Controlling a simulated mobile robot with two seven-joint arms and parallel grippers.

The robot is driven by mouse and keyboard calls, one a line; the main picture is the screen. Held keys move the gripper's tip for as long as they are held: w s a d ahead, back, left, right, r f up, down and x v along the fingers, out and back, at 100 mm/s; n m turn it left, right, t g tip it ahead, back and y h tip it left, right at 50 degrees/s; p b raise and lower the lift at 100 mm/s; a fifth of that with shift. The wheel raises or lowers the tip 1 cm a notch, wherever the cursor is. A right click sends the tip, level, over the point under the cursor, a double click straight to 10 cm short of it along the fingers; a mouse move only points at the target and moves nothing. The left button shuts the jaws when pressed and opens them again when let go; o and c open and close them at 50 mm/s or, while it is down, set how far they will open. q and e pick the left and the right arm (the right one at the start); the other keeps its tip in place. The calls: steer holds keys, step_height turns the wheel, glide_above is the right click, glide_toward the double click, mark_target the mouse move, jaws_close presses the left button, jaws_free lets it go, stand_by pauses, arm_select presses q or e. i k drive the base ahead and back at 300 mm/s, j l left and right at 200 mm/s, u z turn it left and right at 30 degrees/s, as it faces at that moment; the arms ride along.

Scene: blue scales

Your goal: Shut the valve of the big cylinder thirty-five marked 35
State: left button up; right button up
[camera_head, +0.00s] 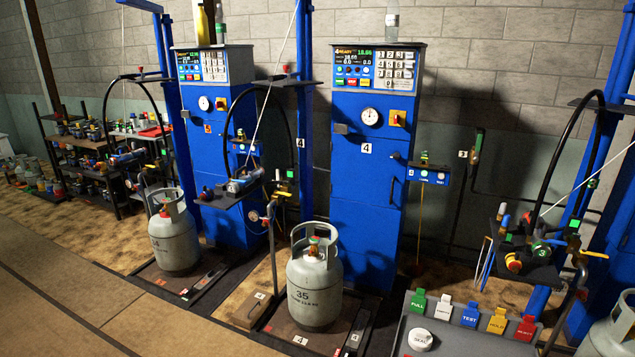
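The big grey cylinder (315,295) marked 35 stands upright on the floor scale in front of the blue cabinet numbered 4. Its valve (314,246) shows inside the collar at the top, with a red part and a green part. Whether the valve is open or shut cannot be told at this size. I see no hose clearly joined to it. Neither of my grippers is in view.
A second grey cylinder (173,240) stands at the left by another blue cabinet (225,130). A grey panel (465,340) with coloured tags and a white SEAL disc is at the lower right. Part of another cylinder (612,330) is at the right edge. Open floor lies at the lower left.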

mark_target(315, 239)
steer(key=i+j+u, duration=0.2)
steer(key=u, duration=0.2)
steer(key=i+j+u, duration=0.1)
steer(key=i+u, duration=0.5)
steer(key=u, duration=0.15)
steer(key=i+j+z, duration=0.15)
steer(key=i, duration=0.25)
steer(key=i+j+z, duration=0.15)
steer(key=i, duration=0.2)
steer(key=i+j+z, duration=0.15)
steer(key=i, duration=0.25)
steer(key=i+z, duration=0.2)
steer(key=z, duration=0.2)
steer(key=i+j+z, duration=0.1)
steer(key=z, duration=0.35)
steer(key=i+j+z, duration=0.2)
steer(key=z, duration=0.2)
steer(key=i+j+z, duration=0.25)
steer(key=z, duration=0.25)
steer(key=i+j+z, duration=0.35)
steer(key=z, duration=0.15)
steer(key=i+j+z, duration=0.25)
steer(key=j, duration=0.2)
